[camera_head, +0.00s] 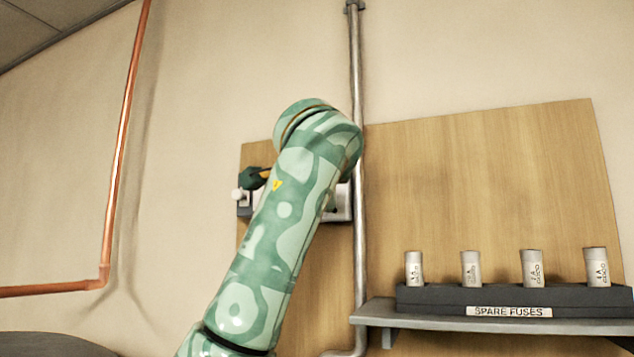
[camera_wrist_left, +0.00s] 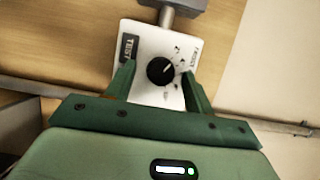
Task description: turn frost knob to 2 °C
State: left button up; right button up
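The frost knob (camera_wrist_left: 160,70) is a round black dial with a white pointer line, seen in the left wrist view. It sits on a white plate (camera_wrist_left: 150,93) with small marks around the dial that are too blurred to read. My left gripper (camera_wrist_left: 159,75) is open, with one dark green finger on each side of the knob and visible gaps between. How deep the fingers reach around it I cannot tell. In the head view my green left arm hides the knob and most of the plate (camera_head: 344,203). My right gripper is in neither view.
A wooden board (camera_head: 480,180) backs the fittings. A grey vertical pipe (camera_head: 357,260) runs close beside my arm. At right, a shelf (camera_head: 480,322) holds a spare-fuse rack (camera_head: 430,298) with several white fuses. A copper pipe (camera_head: 120,140) runs at left.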

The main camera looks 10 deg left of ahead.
pick_arm(q)
jog(key=b+v, duration=0.7)
jog(key=v, duration=0.9)
jog(key=shift+s+b, duration=0.2)
jog(key=shift+b, duration=0.15)
jog(key=shift+a, duration=0.1)
